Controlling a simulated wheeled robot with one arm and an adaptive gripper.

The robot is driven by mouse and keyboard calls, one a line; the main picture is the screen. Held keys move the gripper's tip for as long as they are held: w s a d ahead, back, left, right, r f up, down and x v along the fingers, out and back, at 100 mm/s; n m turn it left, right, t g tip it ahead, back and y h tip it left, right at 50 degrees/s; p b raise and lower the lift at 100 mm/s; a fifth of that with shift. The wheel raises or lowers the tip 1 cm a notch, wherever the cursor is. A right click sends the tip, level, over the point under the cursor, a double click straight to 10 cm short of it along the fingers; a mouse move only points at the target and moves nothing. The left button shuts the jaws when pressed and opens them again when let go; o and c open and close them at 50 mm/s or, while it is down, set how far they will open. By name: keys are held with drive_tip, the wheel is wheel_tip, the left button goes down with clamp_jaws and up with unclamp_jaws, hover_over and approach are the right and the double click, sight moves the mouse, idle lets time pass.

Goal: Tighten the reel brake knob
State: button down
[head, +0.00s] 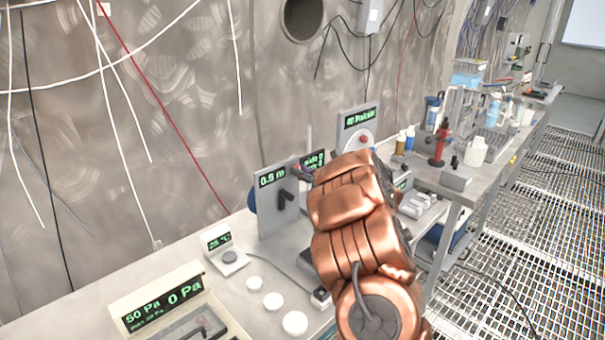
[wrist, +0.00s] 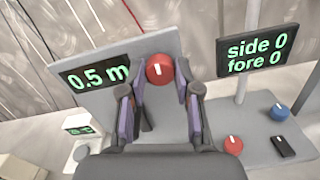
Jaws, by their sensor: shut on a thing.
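A red round knob (wrist: 160,68) with a white mark pointing up sits on the upright grey panel (wrist: 85,78), right of its green "0.5 m" display. My gripper (wrist: 157,80) is shut on this knob, one finger on each side. A black lever on the panel shows partly below the knob, between the fingers. In the head view the panel (head: 270,222) stands on the bench with the black lever (head: 287,197) on its face. My copper arm hides the red knob and most of my gripper there.
A "side 0 fore 0" display (wrist: 258,50) stands right of the panel, with another red knob (wrist: 233,145) and a blue knob (wrist: 278,112) below it. A pressure box (head: 170,305) and white discs (head: 295,323) lie at front. Bottles stand farther along the bench.

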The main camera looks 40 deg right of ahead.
drive_tip(key=shift+f, duration=0.15)
drive_tip(key=shift+m+p, duration=5.6)
drive_tip(key=shift+m, duration=12.2)
